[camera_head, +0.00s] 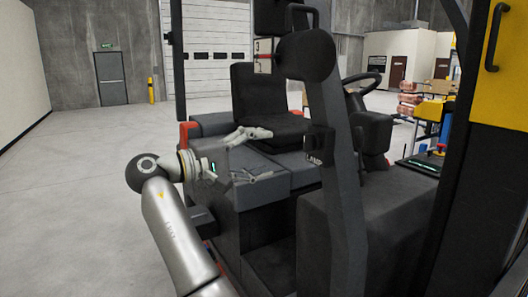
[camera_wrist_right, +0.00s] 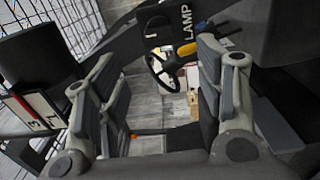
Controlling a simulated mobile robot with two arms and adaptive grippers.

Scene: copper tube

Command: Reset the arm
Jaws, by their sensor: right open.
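My right arm (camera_head: 172,232) rises from the bottom of the head view and bends at a dark round joint. Its gripper (camera_head: 266,154) points right, in front of the forklift's seat (camera_head: 264,108) and over the grey body panel (camera_head: 270,185). The two fingers are spread apart with nothing between them. In the right wrist view the gripper (camera_wrist_right: 160,95) also shows open, one finger at each side. The steering wheel (camera_wrist_right: 163,70) shows beyond the gap between them. My left gripper is not in view.
The forklift's dark post (camera_head: 335,150) stands just right of the gripper. A yellow and black panel (camera_head: 498,70) fills the right edge. A blue worktable with stacked copper-coloured items (camera_head: 410,102) stands at the back right. The grey floor (camera_head: 80,200) at the left is clear.

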